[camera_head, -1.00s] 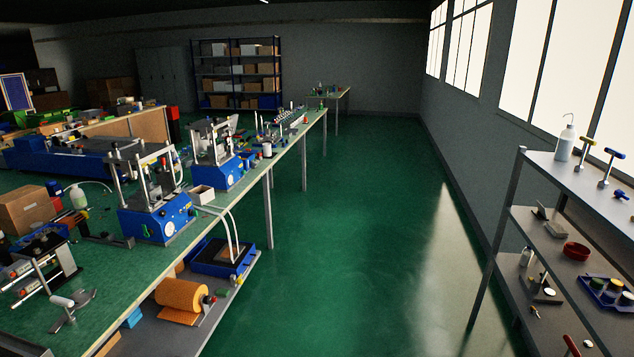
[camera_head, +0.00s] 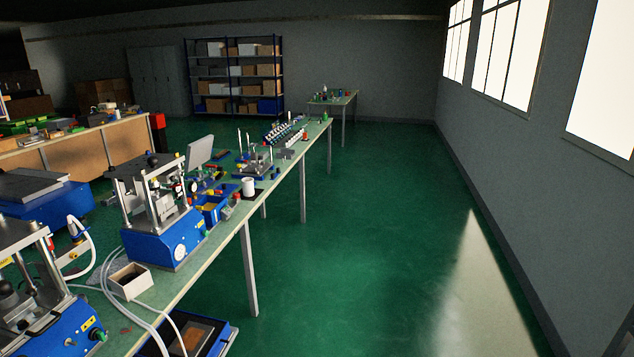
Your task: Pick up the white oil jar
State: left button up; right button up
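I cannot make out a white oil jar for certain. A small white cylinder (camera_head: 248,187) stands on the green bench near its right edge, beyond the nearer blue press; I cannot tell if it is the jar. Small items also stand on the far table (camera_head: 331,101), too small to tell apart. Neither of my grippers is in view.
A blue crimping press (camera_head: 162,238) and a white open box (camera_head: 131,281) stand on the long green bench (camera_head: 205,262) at left. Blue shelving (camera_head: 235,84) stands by the back wall. The green floor (camera_head: 350,250) between bench and right wall is clear.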

aim_at(248, 184)
jog(key=i, duration=1.05)
jog(key=i+l+u, duration=0.1)
jog(key=i, duration=1)
jog(key=i+l+u, duration=0.15)
jog(key=i+u, duration=0.3)
jog(key=i+l+u, duration=0.95)
jog(key=i, duration=0.15)
